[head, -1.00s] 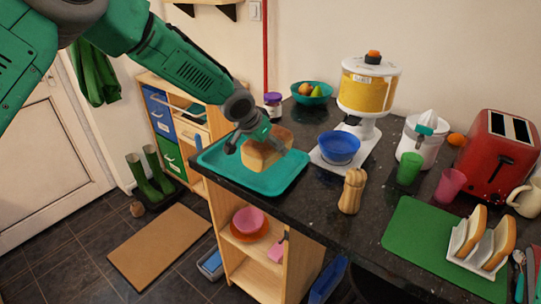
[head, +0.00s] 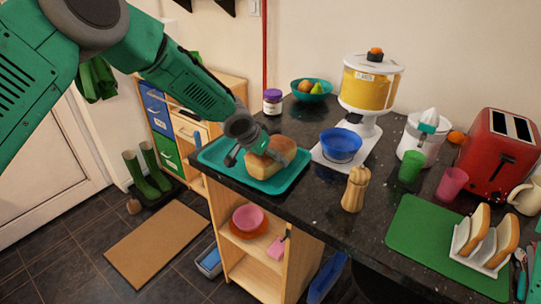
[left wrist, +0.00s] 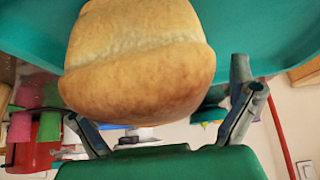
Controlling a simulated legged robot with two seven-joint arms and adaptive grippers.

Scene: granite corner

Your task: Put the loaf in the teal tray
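The loaf (head: 268,162), golden brown, sits within the teal tray (head: 216,170) at the counter's left corner and appears to rest on its floor. My left gripper (head: 257,156) is over the tray, with fingers open on either side of the loaf. In the left wrist view, the loaf (left wrist: 140,65) fills the upper middle. A clear gap shows between it and the right-hand finger; the other finger is close to its edge, and contact there cannot be told. The tray (left wrist: 255,30) shows behind it. My right gripper is not in view.
A purple-lidded jar (head: 272,102) and a teal fruit bowl (head: 311,91) stand behind the tray. A wooden mill (head: 356,189) and a green board (head: 425,245) are farther right.

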